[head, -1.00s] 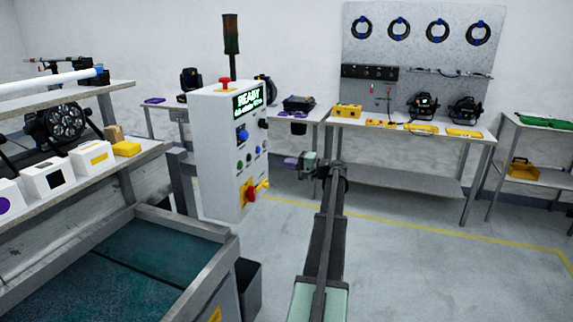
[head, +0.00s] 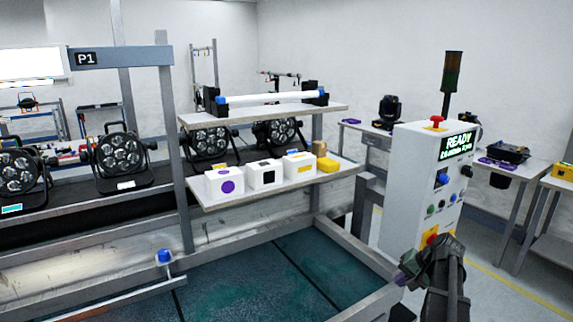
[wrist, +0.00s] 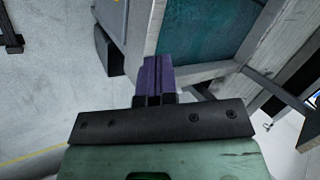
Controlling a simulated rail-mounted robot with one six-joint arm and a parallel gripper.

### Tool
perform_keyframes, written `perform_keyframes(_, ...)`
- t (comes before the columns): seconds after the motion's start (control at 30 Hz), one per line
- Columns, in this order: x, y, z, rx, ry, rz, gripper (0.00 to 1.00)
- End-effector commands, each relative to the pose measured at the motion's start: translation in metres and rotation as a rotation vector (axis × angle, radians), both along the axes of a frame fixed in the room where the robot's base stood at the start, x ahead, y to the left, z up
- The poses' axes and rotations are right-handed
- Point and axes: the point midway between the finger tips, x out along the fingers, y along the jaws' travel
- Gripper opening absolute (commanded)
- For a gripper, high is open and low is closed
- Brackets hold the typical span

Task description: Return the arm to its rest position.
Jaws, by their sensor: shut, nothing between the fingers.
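My gripper (head: 402,279) shows at the lower right of the head view, at the end of my dark arm, in front of the grey frame corner and the control cabinet's base. In the wrist view its two purple fingers (wrist: 152,75) are together with nothing between them. They point toward the corner of the grey metal frame (wrist: 200,73) around the teal surface (wrist: 208,28). I cannot tell the gap to the frame.
The white control cabinet (head: 420,185) reads READY and stands close behind my arm. A shelf (head: 245,195) holds white boxes and a yellow block. Several par cans (head: 118,160) stand at left. Open floor (head: 500,290) lies right of the cabinet.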

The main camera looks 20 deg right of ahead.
Motion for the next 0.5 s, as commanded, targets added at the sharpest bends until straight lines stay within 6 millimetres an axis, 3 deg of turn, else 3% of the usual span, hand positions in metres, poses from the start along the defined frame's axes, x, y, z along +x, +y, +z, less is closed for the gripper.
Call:
perform_keyframes(0.03,-0.005,0.060,0.001,-0.060,0.075,0.093,0.00)
perform_keyframes(0.2,-0.033,0.223,0.002,-0.335,0.299,0.440,0.00)
perform_keyframes(0.3,-0.051,0.299,0.009,-0.465,0.336,0.625,0.00)
perform_keyframes(0.4,-0.056,0.356,0.015,-0.506,0.313,0.763,0.00)
perform_keyframes(0.5,-0.052,0.387,0.016,-0.520,0.293,0.836,0.00)
